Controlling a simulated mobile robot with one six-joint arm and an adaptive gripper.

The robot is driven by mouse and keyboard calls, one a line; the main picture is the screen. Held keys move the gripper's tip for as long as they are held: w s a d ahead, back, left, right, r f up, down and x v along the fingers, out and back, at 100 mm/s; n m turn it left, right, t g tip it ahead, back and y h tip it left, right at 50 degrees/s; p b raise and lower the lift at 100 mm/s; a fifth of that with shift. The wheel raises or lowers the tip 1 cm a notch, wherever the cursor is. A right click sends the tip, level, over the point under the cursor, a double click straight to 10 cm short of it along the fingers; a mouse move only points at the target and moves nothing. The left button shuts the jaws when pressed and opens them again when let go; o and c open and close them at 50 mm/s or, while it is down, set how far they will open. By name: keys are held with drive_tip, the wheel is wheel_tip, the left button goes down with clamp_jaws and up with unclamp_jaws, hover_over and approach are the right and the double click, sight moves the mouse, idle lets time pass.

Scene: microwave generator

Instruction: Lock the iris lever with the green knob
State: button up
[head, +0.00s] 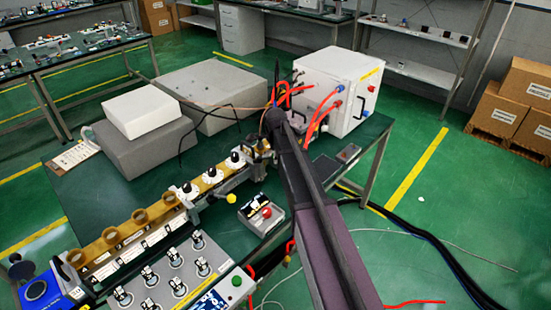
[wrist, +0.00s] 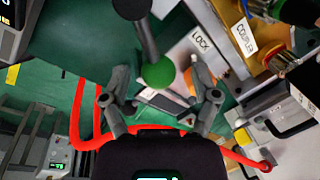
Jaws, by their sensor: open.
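The green knob (wrist: 158,75) is a round ball on the end of a dark iris lever (wrist: 147,38) that comes down from the top of the wrist view. A white LOCK label (wrist: 201,42) lies to the right of the lever. My gripper (wrist: 160,88) is open, with one finger on each side of the green knob. I see gaps between both fingers and the knob; whether the fingertips are level with it in depth is unclear. In the head view my own arm covers the gripper, and I cannot make out the knob there.
A COUPLER label (wrist: 243,38) sits on brass-coloured hardware at right. Red hoses (wrist: 75,115) run below and left of the gripper. In the head view a white cabinet (head: 330,85) stands behind the arm and a box with a red button (head: 262,214) stands left of it.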

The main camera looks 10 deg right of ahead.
drive_tip(key=shift+f, duration=0.15)
clamp_jaws()
drive_tip(key=shift+d, duration=0.15)
drive_tip(key=shift+d, duration=0.1)
idle(0.4)
